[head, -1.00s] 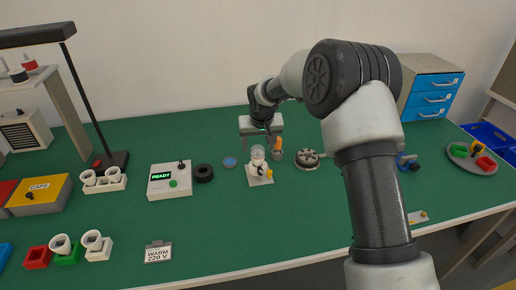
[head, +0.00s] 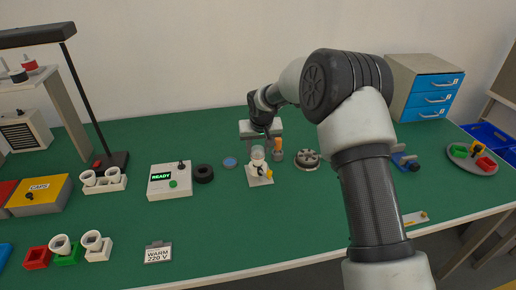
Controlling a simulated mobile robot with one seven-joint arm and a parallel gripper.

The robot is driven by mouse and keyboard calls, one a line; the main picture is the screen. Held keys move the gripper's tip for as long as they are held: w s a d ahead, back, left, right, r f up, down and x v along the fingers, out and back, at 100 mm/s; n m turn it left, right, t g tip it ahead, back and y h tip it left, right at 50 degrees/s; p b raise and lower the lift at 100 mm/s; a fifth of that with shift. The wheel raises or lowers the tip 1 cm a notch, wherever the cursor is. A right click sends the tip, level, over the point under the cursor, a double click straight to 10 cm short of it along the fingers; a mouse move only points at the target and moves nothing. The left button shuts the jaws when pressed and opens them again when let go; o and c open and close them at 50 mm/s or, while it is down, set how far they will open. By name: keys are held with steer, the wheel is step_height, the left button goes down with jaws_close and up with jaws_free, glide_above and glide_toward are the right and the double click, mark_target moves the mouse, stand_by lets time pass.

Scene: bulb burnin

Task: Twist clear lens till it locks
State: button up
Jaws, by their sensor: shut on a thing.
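The clear lens (head: 257,153) is a small see-through cup shape on top of a white lamp holder (head: 258,172). The holder stands upright on a square white base with a yellow part at its front right. My gripper (head: 266,139) reaches down from behind to the top of the lens and is shut on it. The fingertips are small and partly lost against the stand behind, so the exact contact is hard to see. Whether the lens is seated or locked cannot be told.
An orange-topped grey piece (head: 278,152) stands close right of the holder, with a round grey fixture (head: 307,159) beyond it. A blue disc (head: 230,162), a black ring (head: 203,173) and a box reading READY (head: 170,181) lie left.

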steer(key=shift+f+b, duration=0.15)
steer(key=shift+b, duration=0.2)
steer(key=shift+a+m+h+b, duration=0.1)
steer(key=shift+m+h+b, duration=0.2)
steer(key=shift+m+b, duration=0.25)
steer(key=shift+m+h+b, duration=0.3)
steer(key=shift+m+b, duration=0.15)
steer(key=shift+m, duration=0.5)
steer(key=shift+a, duration=0.1)
steer(key=shift+m+h+b, duration=0.4)
steer(key=shift+m+b, duration=0.15)
steer(key=shift+m, duration=0.45)
steer(key=o, duration=1.1)
